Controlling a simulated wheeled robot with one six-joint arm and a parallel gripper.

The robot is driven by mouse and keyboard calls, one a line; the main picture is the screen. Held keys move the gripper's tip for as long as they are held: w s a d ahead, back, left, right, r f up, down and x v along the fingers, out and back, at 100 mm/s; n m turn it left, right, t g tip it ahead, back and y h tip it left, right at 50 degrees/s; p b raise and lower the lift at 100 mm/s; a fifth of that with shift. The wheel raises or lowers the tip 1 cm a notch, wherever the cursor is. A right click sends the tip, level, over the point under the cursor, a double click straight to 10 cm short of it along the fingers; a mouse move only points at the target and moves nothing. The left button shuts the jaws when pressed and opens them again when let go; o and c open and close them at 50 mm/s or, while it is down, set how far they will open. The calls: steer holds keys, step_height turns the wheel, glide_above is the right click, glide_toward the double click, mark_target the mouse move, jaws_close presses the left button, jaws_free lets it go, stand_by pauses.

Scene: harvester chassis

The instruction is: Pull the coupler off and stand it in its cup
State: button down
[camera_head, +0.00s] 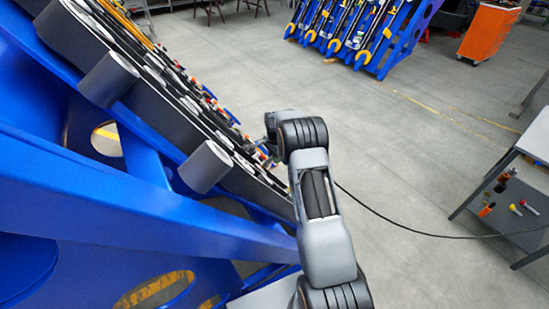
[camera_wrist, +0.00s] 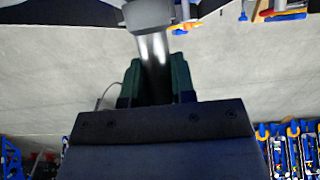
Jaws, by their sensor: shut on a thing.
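My gripper (camera_wrist: 155,72) has its dark green fingers closed on either side of a shiny grey cylindrical thing, which I take to be the coupler (camera_wrist: 153,48). A wider grey collar (camera_wrist: 149,14) tops the cylinder at the upper edge of the wrist view. I cannot tell whether the coupler is still joined to something there. In the head view my arm reaches to the chassis edge, and my gripper (camera_head: 262,148) is mostly hidden behind my wrist. I cannot make out the coupler in the head view, nor identify its cup in either view.
The blue chassis frame (camera_head: 130,205) with its dark slanted beam (camera_head: 170,110) and protruding grey cylinders (camera_head: 205,167) fills the left. A grey bench (camera_head: 535,135) with small coloured items stands at right. A black cable (camera_head: 400,232) crosses the floor. Open floor lies between.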

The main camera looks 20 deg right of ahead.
steer(key=shift+w+d+r, duration=0.15)
steer(key=shift+d+r, duration=0.25)
steer(key=shift+d, duration=0.3)
steer(key=shift+w+d+r, duration=0.1)
steer(key=shift+d+r, duration=0.3)
steer(key=shift+d, duration=0.25)
steer(key=shift+a, duration=0.1)
